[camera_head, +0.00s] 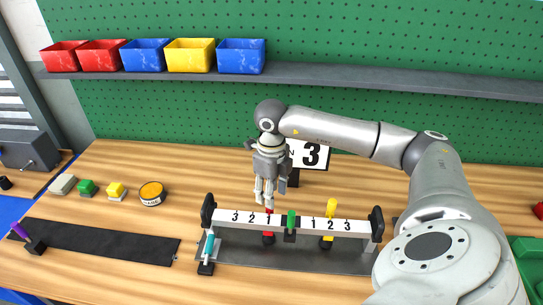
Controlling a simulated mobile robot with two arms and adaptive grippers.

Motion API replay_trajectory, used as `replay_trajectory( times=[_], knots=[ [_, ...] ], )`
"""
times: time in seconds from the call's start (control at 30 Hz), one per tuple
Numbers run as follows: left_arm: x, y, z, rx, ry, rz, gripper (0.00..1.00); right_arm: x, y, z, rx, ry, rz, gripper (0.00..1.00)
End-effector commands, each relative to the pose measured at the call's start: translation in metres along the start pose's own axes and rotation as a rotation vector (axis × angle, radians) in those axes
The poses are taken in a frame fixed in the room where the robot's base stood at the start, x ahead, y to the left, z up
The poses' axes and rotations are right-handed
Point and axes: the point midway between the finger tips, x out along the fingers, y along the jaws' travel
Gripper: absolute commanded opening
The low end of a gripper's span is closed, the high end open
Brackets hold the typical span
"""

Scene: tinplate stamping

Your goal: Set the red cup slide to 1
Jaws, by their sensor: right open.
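The red cup slide (268,237) is on the dark rail under the white number bar (350,226). In the picture it lines up with the 1 on the bar's left half. Part of it is hidden by the bar, and a bit of red shows above the bar just below my right fingertips. My right gripper (268,198) points down above that spot, with its fingers apart. Whether the fingers touch the slide cannot be told. My left gripper is not in view.
A green slide (291,220) is at the bar's middle, a yellow slide (328,241) near the right 2, and a cyan slide (209,247) at the left end. A white number card (312,155) stands behind. A black strip (100,241) and small blocks lie left.

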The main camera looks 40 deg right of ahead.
Motion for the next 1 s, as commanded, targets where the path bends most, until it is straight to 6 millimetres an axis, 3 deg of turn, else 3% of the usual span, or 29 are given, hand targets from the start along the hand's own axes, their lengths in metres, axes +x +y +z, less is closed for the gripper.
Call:
replay_trajectory(
  times=[0.2, 0.4, 1.0],
  knots=[
    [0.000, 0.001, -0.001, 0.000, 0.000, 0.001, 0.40, -0.049, -0.001, 0.001, 0.001, -0.006, -0.001, 0.43],
    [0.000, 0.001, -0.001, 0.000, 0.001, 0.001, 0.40, -0.077, -0.001, 0.000, 0.002, -0.002, -0.001, 0.43],
    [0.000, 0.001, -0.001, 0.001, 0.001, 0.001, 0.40, -0.085, -0.001, -0.001, 0.002, 0.000, 0.000, 0.43]
  ],
)
